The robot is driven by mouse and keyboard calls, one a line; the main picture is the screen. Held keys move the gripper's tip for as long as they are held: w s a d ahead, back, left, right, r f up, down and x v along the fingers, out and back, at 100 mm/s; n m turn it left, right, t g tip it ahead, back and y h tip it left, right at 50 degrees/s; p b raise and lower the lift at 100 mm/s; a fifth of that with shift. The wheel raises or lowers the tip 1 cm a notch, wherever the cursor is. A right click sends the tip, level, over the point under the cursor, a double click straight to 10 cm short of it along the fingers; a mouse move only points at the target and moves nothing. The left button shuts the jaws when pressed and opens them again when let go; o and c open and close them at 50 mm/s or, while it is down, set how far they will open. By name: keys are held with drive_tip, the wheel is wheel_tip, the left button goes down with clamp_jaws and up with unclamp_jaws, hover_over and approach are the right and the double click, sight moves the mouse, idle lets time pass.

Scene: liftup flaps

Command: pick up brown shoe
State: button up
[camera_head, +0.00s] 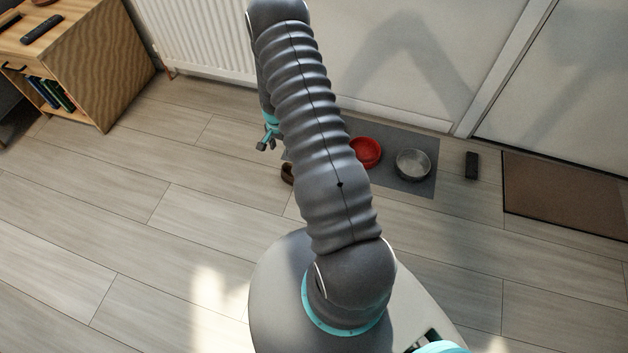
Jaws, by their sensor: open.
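A small brown thing (287,173), which looks like the brown shoe, lies on the wooden floor just left of my arm. My arm hides most of it, so its full shape cannot be made out. My gripper (266,145) shows at the left side of my arm, small and partly hidden by it. It is open, with nothing visible between its fingers, and appears in the picture just above and left of the brown thing. Its height over the floor is hard to judge.
A grey mat (421,186) holds a red bowl (366,152) and a metal bowl (412,165). A black object (471,165) and a brown doormat (565,193) lie right. A wooden cabinet (115,75) and white radiator (205,35) stand at the back. The left floor is clear.

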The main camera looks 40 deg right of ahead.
sight(283, 167)
wheel_tip(283, 167, down, 7)
drive_tip(key=shift+f, duration=0.1)
drive_tip(key=shift+s+a+f, duration=0.1)
drive_tip(key=shift+f, duration=1.2)
drive_tip(key=shift+s+a+f, duration=0.1)
drive_tip(key=shift+f, duration=1.2)
clamp_jaws()
